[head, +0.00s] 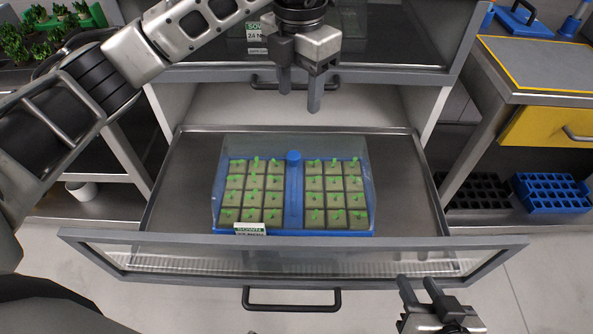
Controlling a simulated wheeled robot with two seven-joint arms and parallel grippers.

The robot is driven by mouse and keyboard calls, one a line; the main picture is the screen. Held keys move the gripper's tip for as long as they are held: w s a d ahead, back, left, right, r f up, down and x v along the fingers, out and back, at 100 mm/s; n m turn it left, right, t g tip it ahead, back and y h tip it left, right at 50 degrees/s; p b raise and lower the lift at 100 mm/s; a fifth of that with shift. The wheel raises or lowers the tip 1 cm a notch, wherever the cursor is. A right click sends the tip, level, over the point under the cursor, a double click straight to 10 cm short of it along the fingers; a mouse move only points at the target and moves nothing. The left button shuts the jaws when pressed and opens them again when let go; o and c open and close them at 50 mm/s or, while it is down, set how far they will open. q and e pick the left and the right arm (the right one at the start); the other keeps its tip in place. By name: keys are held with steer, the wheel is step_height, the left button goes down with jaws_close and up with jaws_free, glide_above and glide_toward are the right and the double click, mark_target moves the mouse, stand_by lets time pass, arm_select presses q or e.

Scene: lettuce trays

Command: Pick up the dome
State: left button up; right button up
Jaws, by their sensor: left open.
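A clear dome (293,156) with a round blue knob on top covers a blue seedling tray (294,205). Green sprouts in square plugs show through it, in two blocks either side of a blue middle strip. The tray sits in the middle of an open drawer (180,200). My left gripper (300,96) is open and empty, pointing down above the back of the drawer, beyond the knob in the picture and apart from the dome. My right gripper (421,286) is open and empty at the drawer's front right edge.
The drawer has a glass front with a dark handle (291,307). A closed drawer (390,62) sits above it. A steel bench (540,65) with a yellow drawer stands right, with black and blue trays (553,193) below. Potted greens (40,35) stand at left.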

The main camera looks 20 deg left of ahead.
arm_select(q)
glide_above(294, 154)
steer(key=f, duration=0.6)
steer(key=d+f, duration=0.1)
steer(key=f, duration=0.4)
steer(key=a+f, duration=0.1)
steer(key=f, duration=0.1)
steer(key=shift+s+f, duration=0.1)
steer(key=shift+f, duration=0.65)
steer(key=shift+r, duration=0.1)
jaws_close()
